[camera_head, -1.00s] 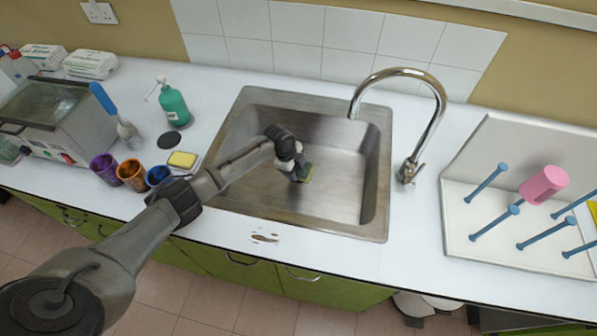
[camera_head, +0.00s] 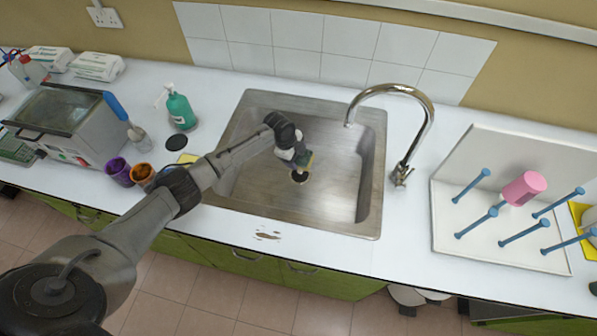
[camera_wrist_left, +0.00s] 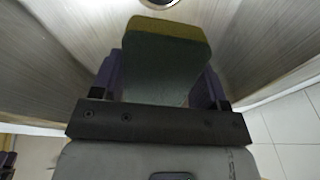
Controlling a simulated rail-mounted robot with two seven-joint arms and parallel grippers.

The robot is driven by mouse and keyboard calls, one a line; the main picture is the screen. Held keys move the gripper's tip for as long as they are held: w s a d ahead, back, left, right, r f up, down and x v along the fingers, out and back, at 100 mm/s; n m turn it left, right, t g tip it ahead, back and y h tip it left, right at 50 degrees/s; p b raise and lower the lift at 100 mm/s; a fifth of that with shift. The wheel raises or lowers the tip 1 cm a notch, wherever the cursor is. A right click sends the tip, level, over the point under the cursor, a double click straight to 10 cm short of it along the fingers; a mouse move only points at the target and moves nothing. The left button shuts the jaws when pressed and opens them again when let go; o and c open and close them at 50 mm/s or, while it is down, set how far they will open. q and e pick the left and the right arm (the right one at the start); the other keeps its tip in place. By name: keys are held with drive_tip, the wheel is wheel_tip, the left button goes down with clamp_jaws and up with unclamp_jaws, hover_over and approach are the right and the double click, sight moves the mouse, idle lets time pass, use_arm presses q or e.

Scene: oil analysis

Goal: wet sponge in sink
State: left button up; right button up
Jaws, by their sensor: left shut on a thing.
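The sink (camera_head: 340,205) is a steel basin set in the white worktop; its drain (camera_head: 299,176) shows as a dark round hole. My left gripper (camera_head: 300,161) is inside the sink's outline, near the drain, and is shut on a sponge (camera_head: 307,160). In the left wrist view the sponge (camera_wrist_left: 168,50) is green with a yellowish edge and sits between the two fingers, with the drain (camera_wrist_left: 159,3) just beyond it. The tap (camera_head: 425,110) curves over the sink's right side; I see no water running. My right gripper does not show.
Cups (camera_head: 119,170), a green pump bottle (camera_head: 180,109) and a grey bath device (camera_head: 75,125) stand further left. A white peg rack (camera_head: 470,228) with a pink cup (camera_head: 523,188) stands on the right.

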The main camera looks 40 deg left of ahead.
use_arm(q)
drive_tip(key=shift+r+p, duration=2.35)
drive_tip(key=shift+r, duration=0.4)
wheel_tip(320, 180, up, 2)
drive_tip(key=shift+r+p, duration=0.15)
drive_tip(key=shift+p, duration=0.9)
drive_tip(key=shift+r, duration=0.1)
wheel_tip(320, 180, up, 4)
drive_tip(key=p, duration=0.3)
drive_tip(key=shift+p, duration=0.4)
